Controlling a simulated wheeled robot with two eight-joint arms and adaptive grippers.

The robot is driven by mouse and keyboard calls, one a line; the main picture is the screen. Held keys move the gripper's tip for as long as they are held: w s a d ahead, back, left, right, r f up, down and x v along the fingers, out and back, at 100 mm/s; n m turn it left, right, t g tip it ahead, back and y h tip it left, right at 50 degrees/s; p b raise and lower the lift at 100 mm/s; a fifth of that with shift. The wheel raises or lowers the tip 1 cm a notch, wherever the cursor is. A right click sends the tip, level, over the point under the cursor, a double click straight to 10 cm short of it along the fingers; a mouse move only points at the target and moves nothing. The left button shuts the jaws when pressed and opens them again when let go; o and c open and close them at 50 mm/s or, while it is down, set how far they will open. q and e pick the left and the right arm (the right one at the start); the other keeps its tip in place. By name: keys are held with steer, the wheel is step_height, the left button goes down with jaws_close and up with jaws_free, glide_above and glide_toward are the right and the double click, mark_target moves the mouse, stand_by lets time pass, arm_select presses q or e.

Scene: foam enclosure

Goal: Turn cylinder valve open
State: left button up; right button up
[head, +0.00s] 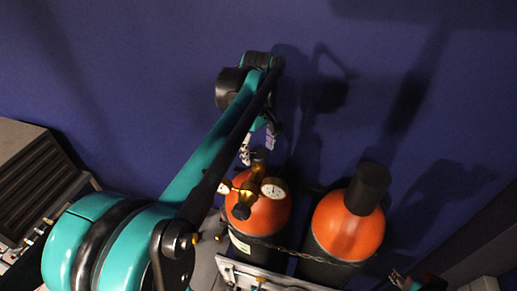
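Two orange-topped gas cylinders stand side by side at the lower centre in the head view. The left cylinder (268,213) carries a brass valve and regulator (255,178) with two round gauges, one of them a white-faced gauge (274,188). The right cylinder (345,228) has a dark cap (368,187) on top. My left arm reaches in from the lower left. Its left gripper (258,143) points down just above the left cylinder's valve, with its two pale fingers apart. I cannot tell whether the fingers touch the valve. A small teal part shows at the bottom right edge; my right gripper's fingers are not clear.
A chain (290,249) runs across the front of both cylinders, above a grey cart edge (262,279). A dark slatted unit (38,185) stands at the left. A blue wall (150,60) lies behind, with free room above the right cylinder.

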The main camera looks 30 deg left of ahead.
mark_target(259, 153)
arm_select(q)
step_height(259, 153, up, 12)
stand_by(0.6)
steer(key=shift+f, duration=0.1)
stand_by(0.4)
